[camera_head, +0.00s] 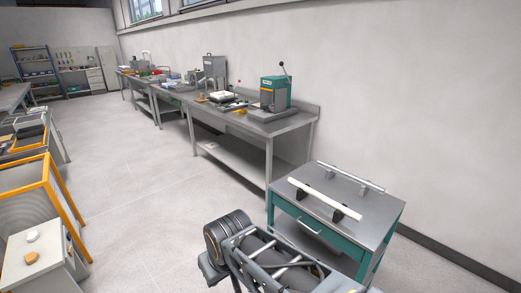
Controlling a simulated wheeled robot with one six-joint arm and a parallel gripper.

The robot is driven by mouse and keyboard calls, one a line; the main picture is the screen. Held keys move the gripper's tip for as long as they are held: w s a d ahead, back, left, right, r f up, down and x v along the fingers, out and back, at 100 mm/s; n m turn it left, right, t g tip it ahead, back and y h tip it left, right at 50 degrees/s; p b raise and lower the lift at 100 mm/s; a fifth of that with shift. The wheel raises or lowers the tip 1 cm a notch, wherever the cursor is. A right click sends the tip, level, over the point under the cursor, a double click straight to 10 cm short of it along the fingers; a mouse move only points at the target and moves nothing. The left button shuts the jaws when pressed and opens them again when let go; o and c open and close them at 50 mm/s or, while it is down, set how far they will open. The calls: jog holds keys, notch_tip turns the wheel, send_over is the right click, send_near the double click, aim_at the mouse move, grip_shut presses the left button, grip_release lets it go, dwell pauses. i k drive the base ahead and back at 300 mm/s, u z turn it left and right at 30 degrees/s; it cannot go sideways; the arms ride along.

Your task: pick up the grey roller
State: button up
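A slim grey roller (349,176) lies along the back edge of the grey top of a teal cart (383,217) at the right. A thicker cream-white roller (318,198) lies in front of it, roughly parallel, on two black supports. Part of my arm shows at the bottom centre, in front of the cart and apart from both rollers. I cannot make out my gripper's fingertips in this view. Nothing visible is holding either roller.
A long grey workbench (262,124) with a teal press (275,94) runs along the wall behind the cart. An orange-framed unit (61,194) and a pale cabinet (40,262) stand at the left. The floor (143,190) between is clear.

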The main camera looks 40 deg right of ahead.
aim_at(374, 187)
jog(key=z, duration=0.3)
jog(key=i, duration=1.05)
jog(key=z, duration=1.65)
jog(key=i, duration=0.85)
jog(key=z, duration=0.85)
